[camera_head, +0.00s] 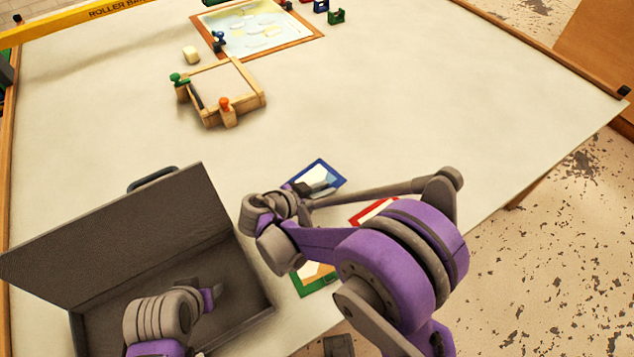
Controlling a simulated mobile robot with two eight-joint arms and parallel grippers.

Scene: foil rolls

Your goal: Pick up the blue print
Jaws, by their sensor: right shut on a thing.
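The blue print (325,171), a small card with a blue border and a pale picture, is on or just over the pale table right of the middle. My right gripper (318,188) is over its near part and shut on it; the fingertips partly cover the card. I cannot tell whether the card is clear of the table. A red-bordered print (372,211) and a green-bordered print (313,283) lie nearer, both partly hidden by my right arm. My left gripper (217,290) is over the inside of the open dark case, and its fingers are too unclear to judge.
The dark case (262,310) stands open at the lower left, its lid (120,225) raised. A wooden frame with clamps (247,106) stands farther back. A framed picture (312,36) and small coloured items are at the far edge.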

